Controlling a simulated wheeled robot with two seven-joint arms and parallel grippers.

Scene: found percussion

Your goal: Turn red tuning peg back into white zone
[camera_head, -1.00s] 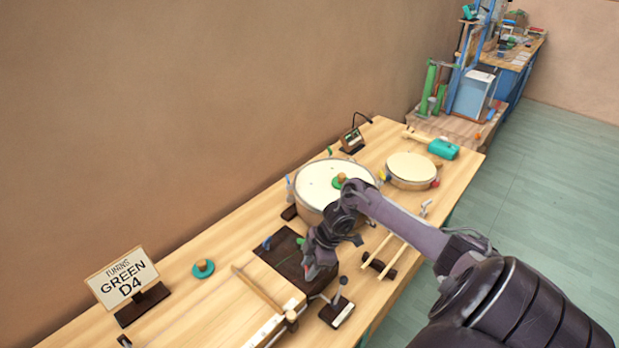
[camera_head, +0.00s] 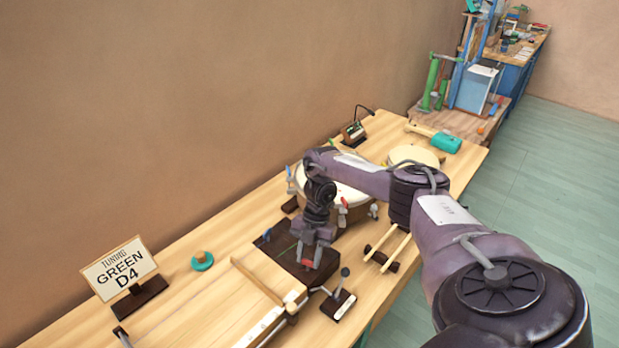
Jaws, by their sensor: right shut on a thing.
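The red tuning peg (camera_head: 307,262) shows as a small red patch between the fingertips of my right gripper (camera_head: 306,258). The gripper points down over the dark tuning block (camera_head: 270,238) and is shut on the peg. Most of the peg is hidden by the fingers. A blue peg (camera_head: 267,235) stands at the block's far left edge. A thin green line shows on the block beside the gripper. I cannot make out a white zone. My left gripper is not in view.
A wooden stringed board (camera_head: 262,280) lies left of the block. A small stand with a lever (camera_head: 339,300) is close on the right, with two sticks (camera_head: 390,250) beyond. A drum (camera_head: 352,203) stands behind my arm. A sign reading "TUNING GREEN D4" (camera_head: 120,270) stands at left.

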